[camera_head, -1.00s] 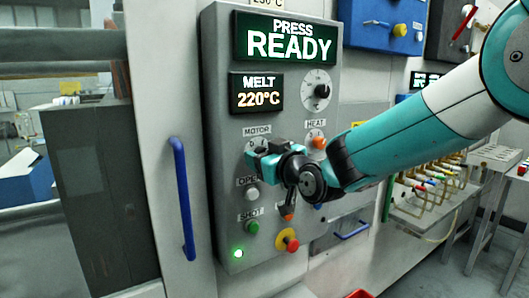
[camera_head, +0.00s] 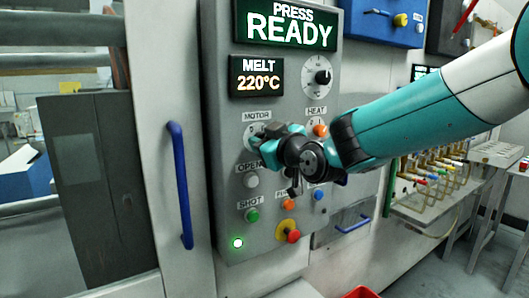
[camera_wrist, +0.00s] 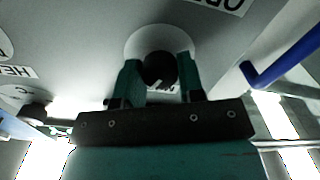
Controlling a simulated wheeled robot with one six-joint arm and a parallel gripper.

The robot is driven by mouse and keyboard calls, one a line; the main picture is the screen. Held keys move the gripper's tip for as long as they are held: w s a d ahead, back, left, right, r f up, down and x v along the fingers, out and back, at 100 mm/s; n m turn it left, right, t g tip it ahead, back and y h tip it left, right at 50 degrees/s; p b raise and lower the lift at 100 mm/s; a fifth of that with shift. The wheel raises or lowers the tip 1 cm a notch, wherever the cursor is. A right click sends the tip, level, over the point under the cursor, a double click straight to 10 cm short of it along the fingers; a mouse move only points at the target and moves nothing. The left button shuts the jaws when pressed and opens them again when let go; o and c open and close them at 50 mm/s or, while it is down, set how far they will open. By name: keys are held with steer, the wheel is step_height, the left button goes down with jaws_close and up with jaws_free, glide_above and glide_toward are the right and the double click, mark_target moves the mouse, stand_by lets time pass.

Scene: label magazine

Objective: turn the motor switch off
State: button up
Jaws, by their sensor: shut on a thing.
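The motor switch is a black knob (camera_wrist: 159,68) on a round white dial plate (camera_wrist: 136,36), seen in the wrist view. My gripper (camera_wrist: 158,75) has one teal finger on each side of the knob and is shut on it. In the head view my gripper (camera_head: 262,138) is at the dial under the MOTOR label (camera_head: 257,115). It covers most of the switch there, and only the dial's left edge with a 0 shows. Which mark the knob points to cannot be told.
The grey panel (camera_head: 215,160) also carries a HEAT switch (camera_head: 320,130), a white OPEN button (camera_head: 251,181), a green SHOT button (camera_head: 252,215) and a red stop button (camera_head: 293,236). A blue door handle (camera_head: 180,185) stands to the left.

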steer(key=shift+n+b, duration=5.6)
steer(key=shift+b, duration=0.1)
steer(key=o, duration=0.9)
steer(key=shift+h, duration=0.3)
